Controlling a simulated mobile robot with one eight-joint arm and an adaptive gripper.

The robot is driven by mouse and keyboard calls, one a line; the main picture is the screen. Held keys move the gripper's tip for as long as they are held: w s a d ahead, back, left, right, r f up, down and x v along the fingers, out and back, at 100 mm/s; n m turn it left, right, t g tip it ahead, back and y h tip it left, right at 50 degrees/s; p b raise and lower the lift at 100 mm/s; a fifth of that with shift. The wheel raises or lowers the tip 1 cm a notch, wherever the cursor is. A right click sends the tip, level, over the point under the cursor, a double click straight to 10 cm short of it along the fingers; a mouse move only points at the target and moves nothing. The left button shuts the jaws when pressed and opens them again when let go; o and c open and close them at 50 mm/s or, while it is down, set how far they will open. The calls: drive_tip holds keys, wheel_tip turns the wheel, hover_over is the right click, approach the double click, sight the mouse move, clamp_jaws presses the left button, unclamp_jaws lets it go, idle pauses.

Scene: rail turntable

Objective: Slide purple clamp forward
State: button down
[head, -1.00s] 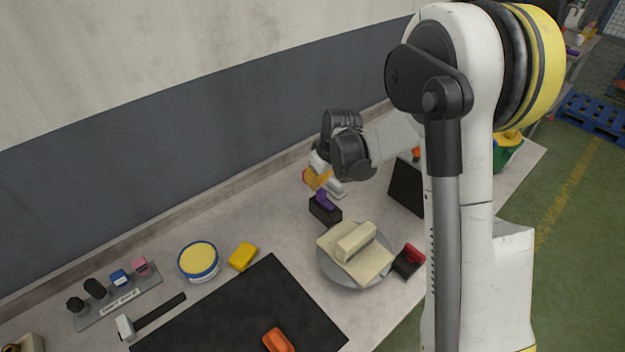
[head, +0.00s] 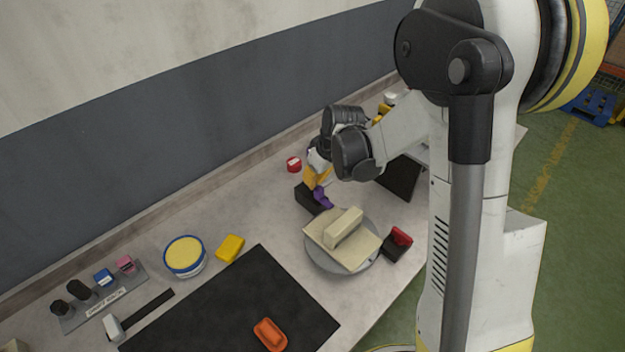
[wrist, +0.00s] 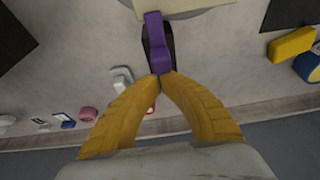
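The purple clamp (head: 322,197) sits on a dark block (head: 305,199) in the head view, with its far end reaching toward the round plate. My gripper (head: 318,182) has yellow fingers and is over the block. In the wrist view, my gripper (wrist: 160,80) has its fingertips close together at the narrow end of the clamp and looks shut on it. The exact contact is small.
A grey round plate (head: 318,260) with a cream block (head: 345,228) stands just in front of the clamp. A black-and-red object (head: 398,243) is right of the plate. A yellow sponge (head: 230,248), a tub (head: 185,256) and a black mat (head: 235,305) lie left. A red round item (head: 293,164) is near the wall.

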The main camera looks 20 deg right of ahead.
sight(324, 197)
drive_tip(key=v, duration=1.2)
drive_tip(key=shift+d, duration=0.1)
